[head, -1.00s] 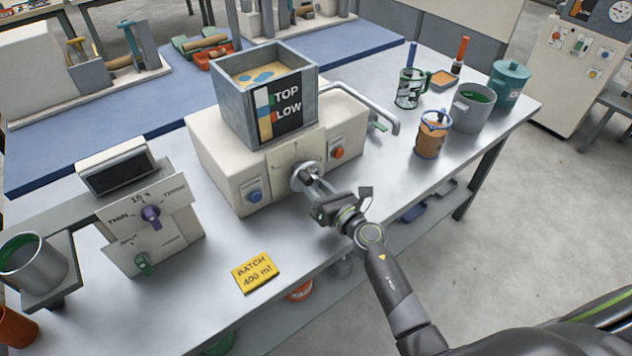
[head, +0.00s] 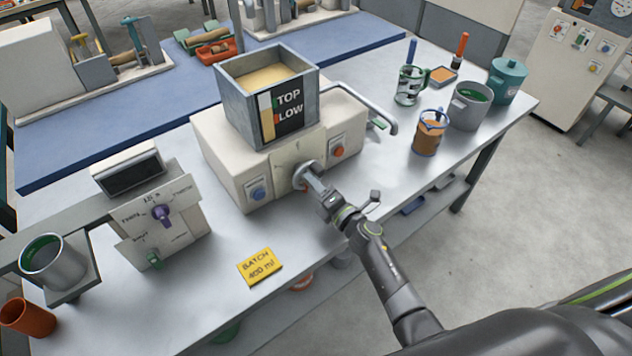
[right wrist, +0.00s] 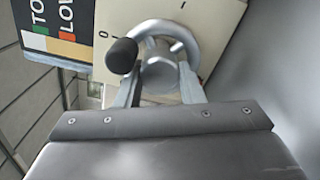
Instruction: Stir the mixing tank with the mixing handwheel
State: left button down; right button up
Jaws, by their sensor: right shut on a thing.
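The mixing tank (head: 243,112) is a square grey box with a TOP/LOW label, on a white machine. It holds an even tan liquid. The mixing handwheel (head: 303,176) is a small metal wheel on the machine's front. In the right wrist view the handwheel (right wrist: 188,38) shows a silver rim and a black knob (right wrist: 122,55) at its left. My right gripper (head: 316,184) is at the handwheel, and in the wrist view the gripper (right wrist: 160,85) has its fingers on either side of the hub, shut on it. My left gripper is not in view.
A blue button (head: 258,193) and an orange button (head: 339,150) flank the handwheel. A yellow batch card (head: 260,267) lies in front. A control box with a purple knob (head: 162,212) stands left. A brown-filled jug (head: 430,133) and a grey pot (head: 470,106) stand right.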

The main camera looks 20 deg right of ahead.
jog(key=shift+m, duration=0.5)
jog(key=o, duration=1)
jog(key=shift+s, duration=0.1)
jog(key=b+v, duration=0.1)
jog(key=v, duration=1.6)
jog(key=shift+s+d, duration=0.1)
